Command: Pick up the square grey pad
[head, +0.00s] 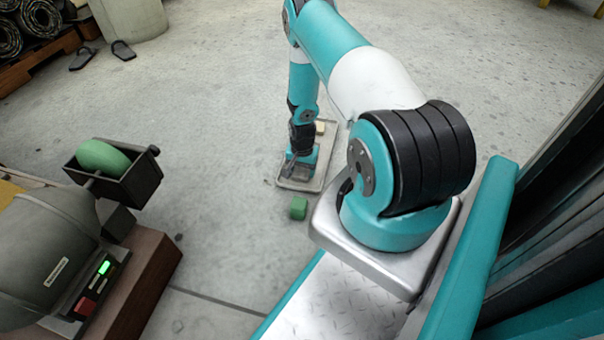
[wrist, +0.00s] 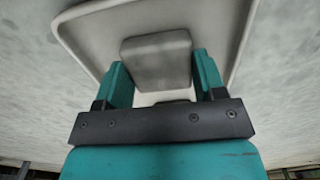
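In the wrist view the square grey pad (wrist: 157,60) is a thick block with rounded edges, showing between the two teal fingers of my gripper (wrist: 163,78). The fingers stand apart, one on each side of the pad, with no clear gap at either side. I cannot tell whether they press on it. A pale shallow tray (wrist: 90,32) with a raised rim shows behind the pad. In the head view my gripper (head: 299,166) points down at the tray (head: 314,184) on the floor, and the grey pad is hidden or too small to tell there.
A cream block (head: 320,127) is at the tray's far side. A green cube (head: 299,208) sits on the floor just outside the tray. A grey machine (head: 50,245) on a brown base stands at left, with a green roll (head: 103,157) in a dark box.

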